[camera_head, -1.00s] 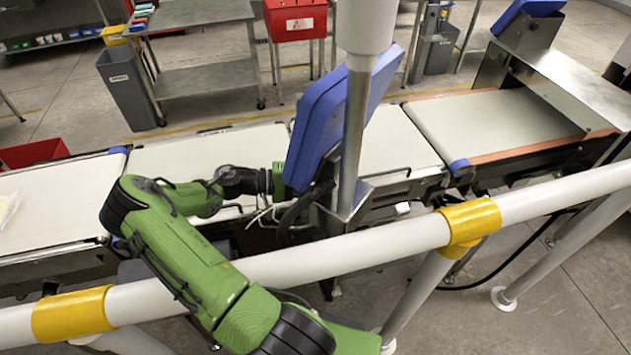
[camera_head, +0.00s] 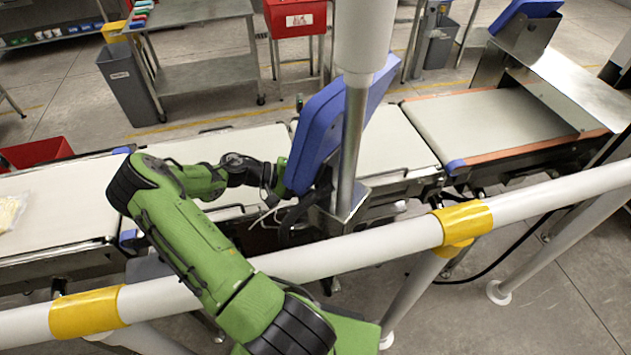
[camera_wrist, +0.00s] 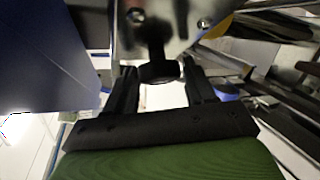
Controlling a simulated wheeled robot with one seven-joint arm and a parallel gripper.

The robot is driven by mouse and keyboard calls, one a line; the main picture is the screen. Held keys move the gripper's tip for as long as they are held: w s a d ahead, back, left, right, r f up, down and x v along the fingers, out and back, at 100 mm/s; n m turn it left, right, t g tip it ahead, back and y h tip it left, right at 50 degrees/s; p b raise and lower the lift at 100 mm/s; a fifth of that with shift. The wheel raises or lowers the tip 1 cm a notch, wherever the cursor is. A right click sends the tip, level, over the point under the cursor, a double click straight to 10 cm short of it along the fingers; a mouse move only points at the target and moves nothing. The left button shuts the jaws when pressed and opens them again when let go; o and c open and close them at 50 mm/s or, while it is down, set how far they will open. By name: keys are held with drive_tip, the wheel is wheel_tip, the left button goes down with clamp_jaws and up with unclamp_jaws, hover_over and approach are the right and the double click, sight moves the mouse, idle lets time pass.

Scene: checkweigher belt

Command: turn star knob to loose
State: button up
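The dark star knob (camera_wrist: 158,70) shows in the wrist view on a short stem below a shiny metal bracket (camera_wrist: 180,30). My gripper (camera_wrist: 160,82) has its two black fingers apart, one on each side of the knob, with the knob at about the fingertips. A narrow gap seems to show on both sides, and I cannot tell whether either finger touches. In the head view the fingertips and the knob are hidden behind the blue panel (camera_head: 322,125); only my green wrist shows at its left edge.
The blue panel also fills the left of the wrist view (camera_wrist: 45,60). A steel post (camera_head: 353,150) stands beside it. A white guard rail (camera_head: 340,247) with yellow bands crosses in front, under my arm. Pale conveyor belts (camera_head: 215,160) run behind; a bagged item (camera_head: 10,212) lies at far left.

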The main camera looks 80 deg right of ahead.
drive_tip(key=shift+o, duration=1)
drive_tip(key=p+v, duration=0.1)
drive_tip(key=v, duration=1.4)
drive_tip(key=shift+w+a, duration=0.2)
drive_tip(key=shift+w, duration=0.1)
drive_tip(key=shift+r, duration=0.15)
